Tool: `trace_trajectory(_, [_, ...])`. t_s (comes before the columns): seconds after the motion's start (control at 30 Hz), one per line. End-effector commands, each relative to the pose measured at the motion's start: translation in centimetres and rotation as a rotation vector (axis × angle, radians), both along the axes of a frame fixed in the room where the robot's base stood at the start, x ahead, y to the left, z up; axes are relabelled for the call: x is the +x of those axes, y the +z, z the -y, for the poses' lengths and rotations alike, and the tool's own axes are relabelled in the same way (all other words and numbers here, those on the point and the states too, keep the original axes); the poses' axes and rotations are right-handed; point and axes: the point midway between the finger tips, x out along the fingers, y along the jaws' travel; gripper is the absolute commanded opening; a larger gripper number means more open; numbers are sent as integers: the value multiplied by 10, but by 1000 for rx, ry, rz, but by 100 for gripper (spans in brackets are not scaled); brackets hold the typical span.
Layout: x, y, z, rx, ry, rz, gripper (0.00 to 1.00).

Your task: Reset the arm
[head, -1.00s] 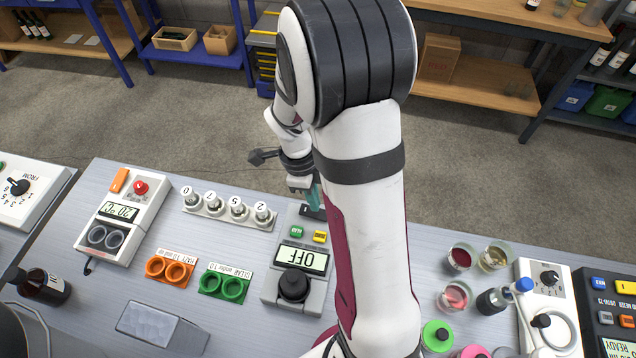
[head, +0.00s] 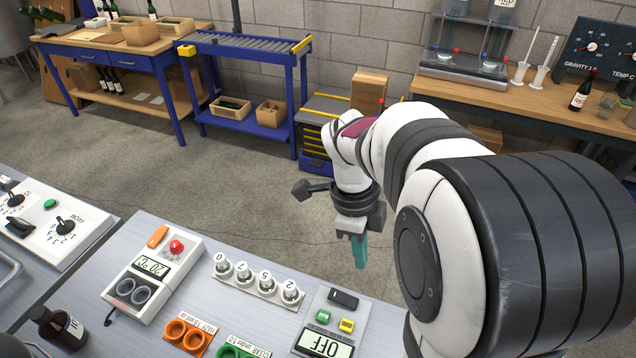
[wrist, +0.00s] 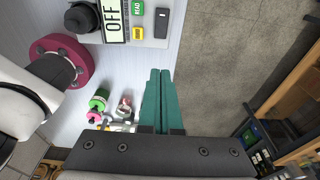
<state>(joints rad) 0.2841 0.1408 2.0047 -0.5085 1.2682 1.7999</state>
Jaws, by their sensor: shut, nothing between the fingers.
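My gripper (head: 360,250) hangs in the air beyond the far edge of the grey bench, with the floor behind it in the head view. Its teal fingers also show in the wrist view (wrist: 157,100), pressed together with nothing between them. My arm reaches in from the right of the head view and hides the right part of the bench. The meter reading OFF (head: 325,342) stands on the bench below and left of the gripper.
A heater block reading 20 °C (head: 150,275), a row of numbered vials (head: 258,280), orange cups (head: 188,336) and a dark bottle (head: 60,328) stand on the bench. A blue roller stand (head: 250,85) is behind. The floor between is clear.

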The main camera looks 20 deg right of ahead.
Motion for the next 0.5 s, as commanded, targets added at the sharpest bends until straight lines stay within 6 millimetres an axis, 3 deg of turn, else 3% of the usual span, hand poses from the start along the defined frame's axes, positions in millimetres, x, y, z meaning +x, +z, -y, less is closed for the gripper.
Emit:
trace_trajectory(0.13, [-1,1,-2,4,16,0,0])
trace_trajectory(0.2, [-10,6,-16,32,139,-1,0])
trace_trajectory(0.27, [-28,15,-38,81,364,0,0])
trace_trajectory(0.33, [-57,22,-71,151,713,8,0])
trace_trajectory(0.5, [-126,21,-129,274,1489,62,0])
